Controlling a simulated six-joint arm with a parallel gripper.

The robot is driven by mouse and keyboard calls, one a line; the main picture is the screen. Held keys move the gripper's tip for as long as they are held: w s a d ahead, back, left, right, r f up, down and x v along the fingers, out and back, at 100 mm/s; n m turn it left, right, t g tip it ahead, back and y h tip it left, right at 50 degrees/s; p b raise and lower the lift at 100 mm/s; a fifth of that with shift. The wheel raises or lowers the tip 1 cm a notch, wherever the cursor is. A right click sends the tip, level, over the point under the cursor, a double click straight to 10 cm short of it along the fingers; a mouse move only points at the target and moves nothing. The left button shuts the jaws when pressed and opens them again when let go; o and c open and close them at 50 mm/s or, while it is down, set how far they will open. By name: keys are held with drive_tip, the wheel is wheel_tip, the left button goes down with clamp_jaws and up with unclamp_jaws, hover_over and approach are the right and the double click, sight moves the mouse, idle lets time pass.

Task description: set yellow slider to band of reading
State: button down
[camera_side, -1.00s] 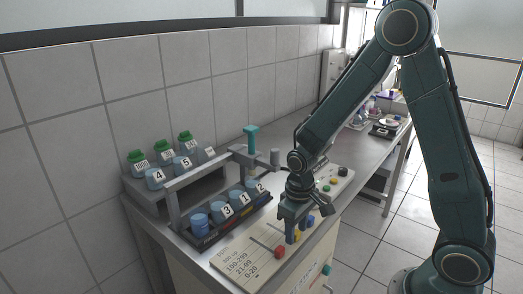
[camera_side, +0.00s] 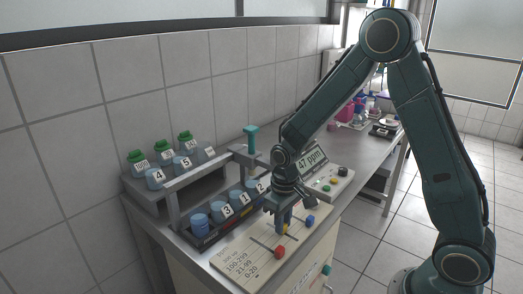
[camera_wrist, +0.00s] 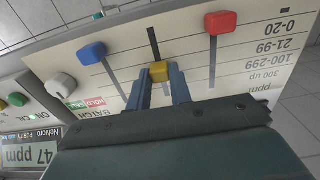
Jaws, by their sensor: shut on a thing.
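The yellow slider (camera_wrist: 159,71) sits between the two fingertips of my gripper (camera_wrist: 160,82), which is shut on it. In the side view my gripper (camera_side: 283,226) points down onto the slider panel, with the yellow slider (camera_side: 286,229) partly hidden by the fingers. The slider is partway along its slot, away from the 0-20 end. The band labels (camera_wrist: 285,42) read 0-20, 21-99, 100-299 and 300 up; I cannot tell exactly which band it lines up with. The display (camera_wrist: 33,152) reads 47 ppm, also in the side view (camera_side: 311,159).
A red slider (camera_wrist: 221,22) and a blue slider (camera_wrist: 92,53) stand either side of the yellow one. A grey knob (camera_wrist: 62,86) lies beyond the blue slider.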

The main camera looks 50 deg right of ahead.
drive_tip(key=shift+w, duration=0.15)
drive_tip(key=c, duration=1.2)
unclamp_jaws()
drive_tip(key=shift+c, duration=0.2)
drive_tip(key=shift+r, duration=0.1)
wheel_tip(320, 180, up, 14)
